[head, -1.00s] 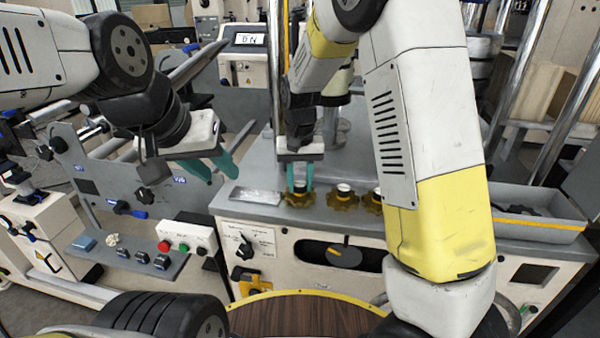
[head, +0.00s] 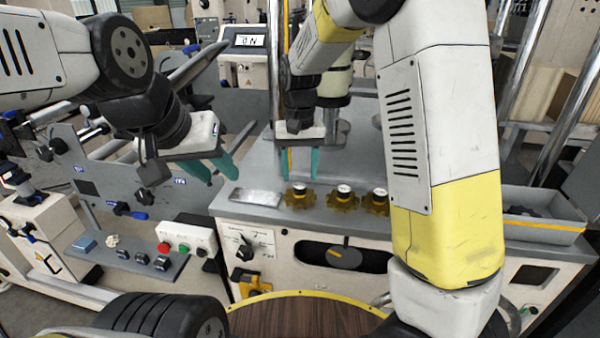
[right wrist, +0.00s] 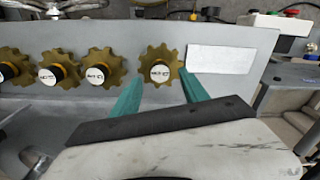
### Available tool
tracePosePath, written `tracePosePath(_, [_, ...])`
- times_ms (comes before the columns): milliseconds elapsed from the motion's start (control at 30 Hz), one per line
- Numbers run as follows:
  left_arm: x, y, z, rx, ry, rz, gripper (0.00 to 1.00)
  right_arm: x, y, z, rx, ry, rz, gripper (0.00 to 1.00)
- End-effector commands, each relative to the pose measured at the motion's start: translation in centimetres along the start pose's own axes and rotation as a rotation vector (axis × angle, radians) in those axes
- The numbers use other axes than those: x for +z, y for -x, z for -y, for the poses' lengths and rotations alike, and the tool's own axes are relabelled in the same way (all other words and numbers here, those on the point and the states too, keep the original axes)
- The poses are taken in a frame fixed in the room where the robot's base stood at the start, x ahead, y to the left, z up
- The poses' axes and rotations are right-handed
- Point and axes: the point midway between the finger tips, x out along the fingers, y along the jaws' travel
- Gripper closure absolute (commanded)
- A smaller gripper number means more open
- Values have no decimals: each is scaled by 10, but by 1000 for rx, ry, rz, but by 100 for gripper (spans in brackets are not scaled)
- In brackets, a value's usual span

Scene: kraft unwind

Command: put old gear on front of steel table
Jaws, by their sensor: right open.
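Several brass-coloured toothed gears with black hubs and white labelled caps stand in a row along the front of the grey steel table (head: 258,178). The left-most gear in the head view (head: 297,195) sits beside a bare metal plate. Two more gears, a middle one (head: 343,198) and a right one (head: 377,202), stand to its right. The right wrist view shows another gear (right wrist: 12,66) at the row's far end. Labels are too small to read, so I cannot tell which is old. My right gripper (head: 300,168) is open and empty just above the left-most gear. My left gripper (head: 220,176) is open and empty, left of the table.
The metal plate (head: 255,197) lies at the table's left front. A grey tray (head: 545,228) is at the right end. A chrome post (head: 276,80) rises close to my right gripper. A button box (head: 188,236) stands at lower left. My right arm hides part of the table.

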Motion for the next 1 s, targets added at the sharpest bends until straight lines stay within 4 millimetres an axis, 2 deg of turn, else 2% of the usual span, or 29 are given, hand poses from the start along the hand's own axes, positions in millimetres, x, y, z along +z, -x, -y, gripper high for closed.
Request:
tracePosePath(100, [0,0,0,0,0,0,64,-1,28,0,-2,0,-5,48])
tracePosePath(233, [0,0,0,0,0,0,64,-1,53,0,-1,0,-5,48])
tracePosePath(433, [0,0,0,0,0,0,64,0,74,0,-1,-1,-2,48])
tracePosePath(567, [0,0,0,0,0,0,64,6,84,-9,-21,-5,-14,48])
tracePosePath(667, [0,0,0,0,0,0,64,20,98,-27,-67,-12,-45,48])
tracePosePath(767, [0,0,0,0,0,0,64,46,116,-53,-129,-16,-107,48])
tracePosePath(1000, [0,0,0,0,0,0,64,124,141,-101,-214,-16,-300,48])
